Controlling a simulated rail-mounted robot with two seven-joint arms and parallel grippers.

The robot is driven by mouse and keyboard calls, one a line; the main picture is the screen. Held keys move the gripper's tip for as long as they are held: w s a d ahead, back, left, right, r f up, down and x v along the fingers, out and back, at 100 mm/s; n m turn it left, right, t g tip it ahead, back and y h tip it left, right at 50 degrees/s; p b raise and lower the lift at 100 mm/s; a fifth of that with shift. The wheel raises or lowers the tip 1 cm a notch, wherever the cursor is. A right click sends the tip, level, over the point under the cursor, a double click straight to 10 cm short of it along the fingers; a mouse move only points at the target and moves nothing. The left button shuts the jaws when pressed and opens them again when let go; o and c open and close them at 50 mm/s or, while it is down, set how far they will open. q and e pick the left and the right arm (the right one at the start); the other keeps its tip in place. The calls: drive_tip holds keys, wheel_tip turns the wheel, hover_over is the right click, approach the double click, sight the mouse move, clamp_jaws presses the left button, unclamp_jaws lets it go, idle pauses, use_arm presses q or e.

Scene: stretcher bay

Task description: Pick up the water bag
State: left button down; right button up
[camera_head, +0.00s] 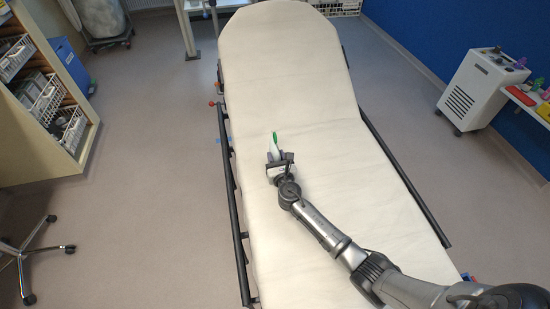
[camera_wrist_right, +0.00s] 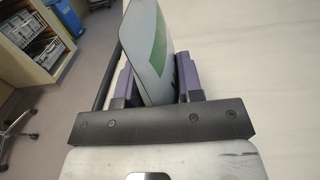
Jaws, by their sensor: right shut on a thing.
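The water bag (camera_head: 273,147) is a small whitish pouch with a green part, above the middle of the stretcher (camera_head: 284,80). My right gripper (camera_head: 278,162) is shut on it. In the right wrist view the water bag (camera_wrist_right: 148,48) stands up between the two purple-padded fingers of the right gripper (camera_wrist_right: 158,85), its pale face and green patch showing. Its lower end is hidden behind the gripper body. Whether it touches the sheet I cannot tell. My left gripper is not in view.
Black side rails (camera_head: 236,215) run along both sides of the stretcher. A shelf unit with baskets (camera_head: 60,125) stands at the left, and a white wheeled unit (camera_head: 478,90) at the right. The rest of the stretcher top is clear.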

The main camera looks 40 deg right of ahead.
sight(277, 148)
drive_tip(key=shift+r, duration=0.15)
drive_tip(key=shift+r+p, duration=0.55)
drive_tip(key=shift+r, duration=0.05)
wheel_tip(277, 148, up, 4)
drive_tip(key=p, duration=0.2)
drive_tip(key=shift+s+f+p, duration=0.15)
drive_tip(key=shift+f+p, duration=0.1)
drive_tip(key=shift+p, duration=0.1)
drive_tip(key=s+d+r+p, duration=0.5)
drive_tip(key=s+r, duration=0.1)
drive_tip(key=s, duration=0.4)
drive_tip(key=shift+d, duration=0.15)
